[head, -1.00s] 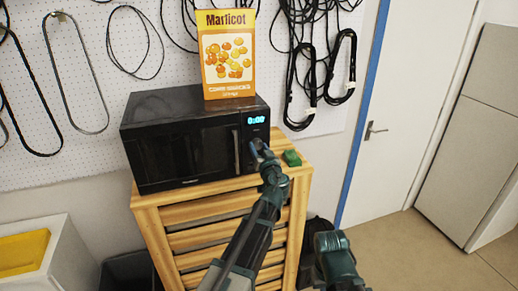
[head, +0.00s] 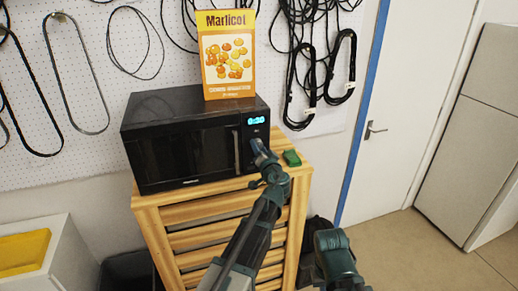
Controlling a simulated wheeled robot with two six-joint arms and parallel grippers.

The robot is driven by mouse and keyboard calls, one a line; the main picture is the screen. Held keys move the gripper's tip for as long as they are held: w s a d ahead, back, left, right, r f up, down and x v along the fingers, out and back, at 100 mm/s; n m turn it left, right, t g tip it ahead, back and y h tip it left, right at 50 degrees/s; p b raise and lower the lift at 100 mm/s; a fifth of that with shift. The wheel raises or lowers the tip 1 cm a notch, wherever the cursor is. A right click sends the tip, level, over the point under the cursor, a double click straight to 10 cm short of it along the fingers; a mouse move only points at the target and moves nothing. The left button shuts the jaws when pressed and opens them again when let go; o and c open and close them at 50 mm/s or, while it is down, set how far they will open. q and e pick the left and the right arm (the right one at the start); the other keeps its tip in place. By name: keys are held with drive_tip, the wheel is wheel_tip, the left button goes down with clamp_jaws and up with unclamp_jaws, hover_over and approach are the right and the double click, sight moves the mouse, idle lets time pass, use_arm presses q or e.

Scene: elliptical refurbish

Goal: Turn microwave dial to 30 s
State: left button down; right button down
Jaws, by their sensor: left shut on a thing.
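The black microwave (head: 180,150) stands on a slatted wooden cabinet. Its blue display (head: 256,120) at the upper right of its front appears to read 0:30. My left gripper (head: 259,148) is at the control panel below the display, shut on the microwave dial, which the gripper hides. My right arm shows at the bottom right of the head view, and its fingertips are not visible.
A yellow cereal box (head: 228,55) stands on top of the microwave. A small green block (head: 292,158) lies on the wooden cabinet (head: 205,212) right of the microwave. Cables hang on the pegboard behind. A white door (head: 390,110) is at the right.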

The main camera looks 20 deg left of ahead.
idle(0.3)
use_arm(q)
drive_tip(key=shift+c, duration=1.6)
unclamp_jaws()
drive_tip(key=v, duration=1.4)
drive_tip(key=shift+a, duration=0.1)
